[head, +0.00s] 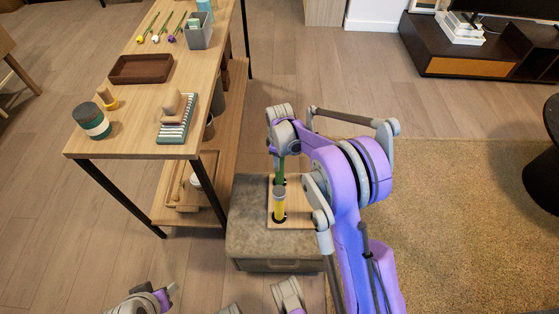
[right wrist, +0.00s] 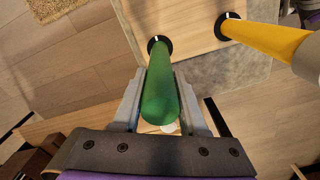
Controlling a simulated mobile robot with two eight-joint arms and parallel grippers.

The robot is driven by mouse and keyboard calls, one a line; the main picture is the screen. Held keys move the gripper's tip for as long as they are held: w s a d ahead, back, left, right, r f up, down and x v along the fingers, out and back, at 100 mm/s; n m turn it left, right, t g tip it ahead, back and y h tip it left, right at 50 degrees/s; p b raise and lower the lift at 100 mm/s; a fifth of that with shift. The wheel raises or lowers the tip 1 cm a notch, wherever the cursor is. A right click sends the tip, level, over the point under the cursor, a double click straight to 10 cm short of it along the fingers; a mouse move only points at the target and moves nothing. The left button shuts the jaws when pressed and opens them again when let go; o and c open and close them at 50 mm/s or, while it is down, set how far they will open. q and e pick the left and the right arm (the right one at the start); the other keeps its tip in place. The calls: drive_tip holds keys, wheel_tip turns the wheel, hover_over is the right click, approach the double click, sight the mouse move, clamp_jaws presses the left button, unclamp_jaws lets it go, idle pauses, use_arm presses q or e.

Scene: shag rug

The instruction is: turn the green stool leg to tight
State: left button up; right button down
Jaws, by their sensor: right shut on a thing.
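The green stool leg (head: 281,170) stands upright in a black ring on the wooden stool board (head: 298,208). In the right wrist view the green leg (right wrist: 160,85) points toward the camera, its far end in the ring, which bears a white mark. My right gripper (head: 280,152) is shut on the green leg, with one finger on each side in the right wrist view (right wrist: 158,100). A yellow leg (head: 279,205) stands in another black ring nearer the front; it also shows in the right wrist view (right wrist: 265,38). My left gripper (head: 168,294) is low at the left, its jaws unclear.
The board lies on a grey box-like stand (head: 250,225). A wooden table (head: 135,130) at the left holds a brown tray (head: 141,69), a striped jar (head: 92,121) and a grey bin (head: 199,30). A shag rug (head: 450,220) lies at the right.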

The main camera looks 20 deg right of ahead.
drive_tip(key=shift+m+b, duration=0.85)
drive_tip(key=shift+m, duration=6.65)
drive_tip(key=shift+c, duration=2.2)
unclamp_jaws()
drive_tip(key=shift+r, duration=0.15)
wheel_tip(320, 180, up, 11)
drive_tip(key=shift+f+p, duration=0.2)
drive_tip(key=shift+p, duration=1)
